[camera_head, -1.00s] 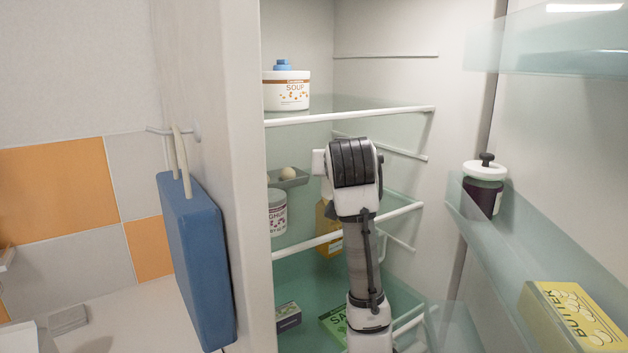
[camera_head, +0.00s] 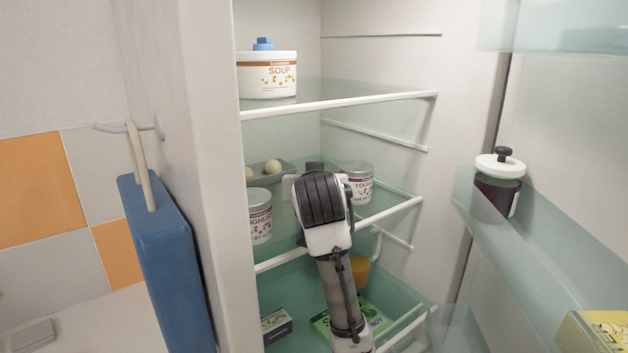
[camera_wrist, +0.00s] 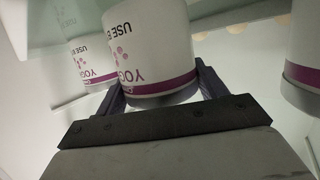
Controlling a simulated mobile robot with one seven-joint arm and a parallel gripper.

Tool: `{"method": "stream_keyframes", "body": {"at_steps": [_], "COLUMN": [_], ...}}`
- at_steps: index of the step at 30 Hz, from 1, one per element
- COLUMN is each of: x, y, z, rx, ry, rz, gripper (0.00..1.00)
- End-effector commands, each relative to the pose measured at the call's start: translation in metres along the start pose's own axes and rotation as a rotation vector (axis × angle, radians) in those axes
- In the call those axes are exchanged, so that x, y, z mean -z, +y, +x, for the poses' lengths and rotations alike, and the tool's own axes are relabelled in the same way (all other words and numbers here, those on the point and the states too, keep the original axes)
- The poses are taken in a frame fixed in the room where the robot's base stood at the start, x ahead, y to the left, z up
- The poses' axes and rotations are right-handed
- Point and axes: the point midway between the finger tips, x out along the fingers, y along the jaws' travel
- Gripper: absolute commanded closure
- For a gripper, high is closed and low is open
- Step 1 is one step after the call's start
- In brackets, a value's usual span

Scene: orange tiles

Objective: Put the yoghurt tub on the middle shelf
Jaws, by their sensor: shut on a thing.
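Three white yoghurt tubs with purple bands show in the wrist view, upside down. My gripper (camera_wrist: 155,95) is shut on the middle yoghurt tub (camera_wrist: 150,45). A second tub (camera_wrist: 85,62) is close on its left, and a third (camera_wrist: 304,50) is at the right edge. In the head view my wrist hides my fingers. One tub (camera_head: 260,217) stands at the left on the middle shelf (camera_head: 395,209); another (camera_head: 358,180) shows right of my wrist. I cannot tell if that one is the held tub, or whether the held tub touches the shelf.
An egg tray (camera_head: 262,181) is behind on the middle shelf. A soup tub (camera_head: 267,78) stands on the shelf above. Boxes, one small and dark (camera_head: 276,326) and one green (camera_head: 322,325), lie below. The open door at right holds a dark jar (camera_head: 495,190) and butter (camera_head: 605,332).

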Motion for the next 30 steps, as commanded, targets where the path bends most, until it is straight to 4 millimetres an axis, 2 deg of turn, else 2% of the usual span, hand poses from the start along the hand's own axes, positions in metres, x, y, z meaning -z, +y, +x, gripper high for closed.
{"method": "stream_keyframes", "body": {"at_steps": [13, 14, 18, 30], "x": [-0.0063, -0.0055, -0.0053, -0.0032], "y": [-0.0009, -0.0008, -0.0009, -0.0010], "z": [-0.0001, -0.0002, -0.0002, -0.0059], "rx": [0.001, 0.001, 0.001, 0.001], "ry": [0.000, -0.002, -0.002, 0.000], "rz": [0.000, 0.000, 0.000, 0.000], "gripper": [0.64, 0.25, 0.07, 0.07]}}
